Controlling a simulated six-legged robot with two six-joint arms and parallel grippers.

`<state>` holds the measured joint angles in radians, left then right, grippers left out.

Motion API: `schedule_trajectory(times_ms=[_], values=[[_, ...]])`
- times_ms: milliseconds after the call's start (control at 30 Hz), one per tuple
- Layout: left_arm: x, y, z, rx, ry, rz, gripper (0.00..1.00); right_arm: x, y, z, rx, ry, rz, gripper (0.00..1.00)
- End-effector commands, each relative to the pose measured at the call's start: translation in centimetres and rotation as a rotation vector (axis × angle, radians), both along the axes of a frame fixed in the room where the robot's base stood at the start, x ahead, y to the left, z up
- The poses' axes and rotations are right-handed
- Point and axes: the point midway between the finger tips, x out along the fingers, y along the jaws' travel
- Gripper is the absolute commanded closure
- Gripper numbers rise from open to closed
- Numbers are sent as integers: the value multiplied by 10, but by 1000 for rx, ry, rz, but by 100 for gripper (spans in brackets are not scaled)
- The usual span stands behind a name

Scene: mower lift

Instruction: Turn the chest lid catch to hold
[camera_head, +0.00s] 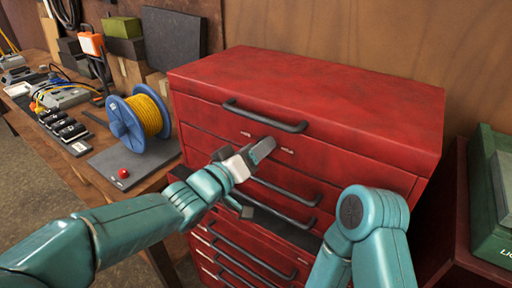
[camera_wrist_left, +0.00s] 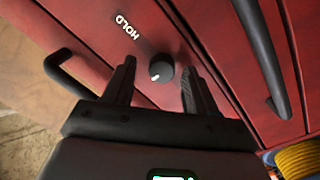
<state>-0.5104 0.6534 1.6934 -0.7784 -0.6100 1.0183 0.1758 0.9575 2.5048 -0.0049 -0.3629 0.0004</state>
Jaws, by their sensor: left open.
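The catch is a round black knob (camera_wrist_left: 160,67) on the red chest front in the left wrist view. The white mark on it sits at its lower left, not toward the white HOLD label (camera_wrist_left: 128,27), which lies up and left of it. My left gripper (camera_wrist_left: 158,70) is open, with one finger on each side of the knob; I cannot tell if either touches it. In the head view my left gripper (camera_head: 262,152) is at the upper front of the red chest (camera_head: 310,95) and hides the knob. The chest lid is down. My right gripper is out of view.
Dark bar handles (camera_head: 265,115) stick out from the chest front, several below. A workbench at left holds a blue reel of yellow cable (camera_head: 127,122) and a red button (camera_head: 123,173). A green case (camera_head: 490,200) stands at right. My right arm is before the chest.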

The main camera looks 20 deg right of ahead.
Motion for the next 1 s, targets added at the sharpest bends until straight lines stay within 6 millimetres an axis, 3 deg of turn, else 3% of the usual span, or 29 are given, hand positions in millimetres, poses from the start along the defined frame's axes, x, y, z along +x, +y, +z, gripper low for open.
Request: schedule_trajectory(times_ms=[167,300,333,667,1000], values=[[0,-1,-1,0,0,0,46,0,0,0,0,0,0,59],[0,0,0,0,0,0,92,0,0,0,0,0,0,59],[0,0,0,0,0,0,99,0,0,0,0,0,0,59],[0,0,-1,22,-29,-1,99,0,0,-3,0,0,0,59],[0,-1,-2,157,-203,-1,99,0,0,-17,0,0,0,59]])
